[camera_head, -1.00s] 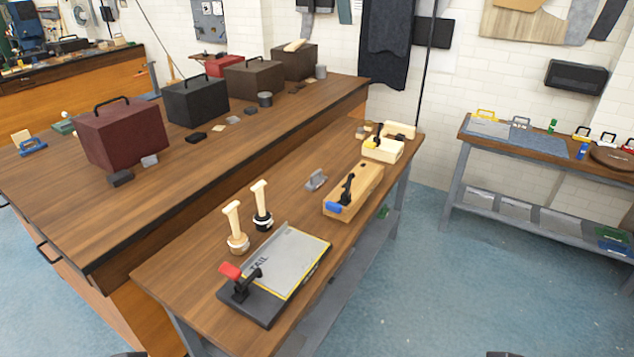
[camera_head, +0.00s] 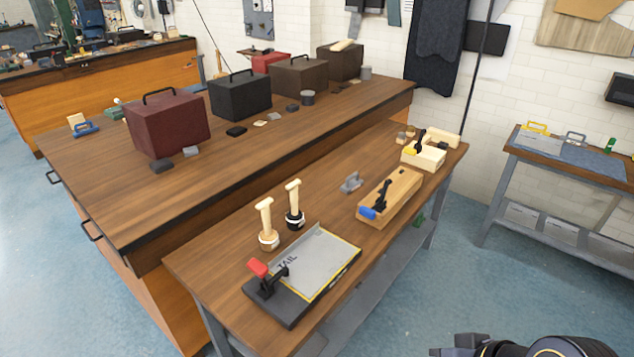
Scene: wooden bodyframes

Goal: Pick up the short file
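I cannot make out for sure which thing is the short file. Two upright tools with pale wooden handles stand on the near workbench (camera_head: 215,263). The left one (camera_head: 267,225) has a pale base, and the right one (camera_head: 293,203) has a black base. Part of my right arm, with what looks like its gripper (camera_head: 468,345), shows dark at the bottom right edge, over the floor and apart from the bench. Its fingers are too cut off to tell open from shut. My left gripper is not in view.
A grey plate fixture (camera_head: 318,265) with a red-handled clamp lies at the bench's front. A wooden block with a black clamp (camera_head: 395,195) and a small grey block (camera_head: 351,182) are behind it. Toolboxes (camera_head: 170,122) stand on the larger bench. Floor right of the bench is clear.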

